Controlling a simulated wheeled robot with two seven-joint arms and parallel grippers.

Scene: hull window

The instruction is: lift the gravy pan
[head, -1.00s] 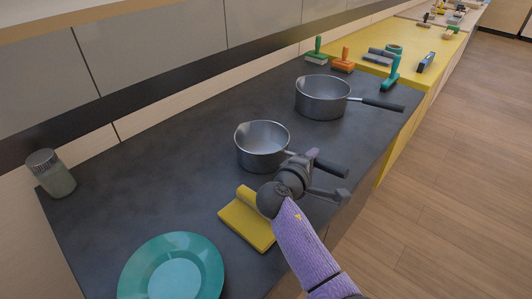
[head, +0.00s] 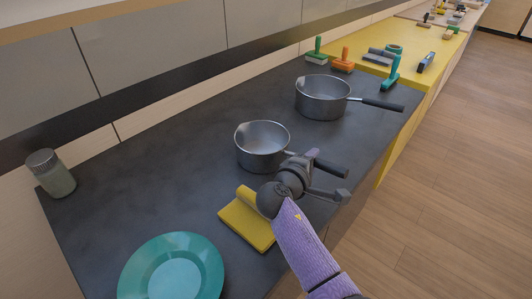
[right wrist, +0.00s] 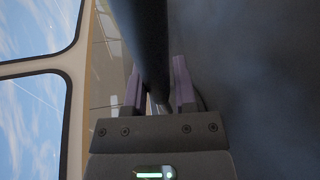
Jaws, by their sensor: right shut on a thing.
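Two grey metal pans with dark handles stand on the dark counter; I cannot tell by look alone which is the gravy pan. My right gripper (head: 322,172) is at the handle of the nearer pan (head: 262,148) and shut on that handle. In the right wrist view the dark handle (right wrist: 147,35) runs between the two fingers of the gripper (right wrist: 157,82). The nearer pan sits upright, seemingly on the counter. The farther pan (head: 322,98) stands behind it to the right, its handle pointing right. My left gripper is not in view.
A folded yellow cloth (head: 243,222) lies just below my right gripper. A teal plate (head: 205,262) is at the counter's near end, a lidded jar (head: 52,175) at the left. The counter's middle left is clear.

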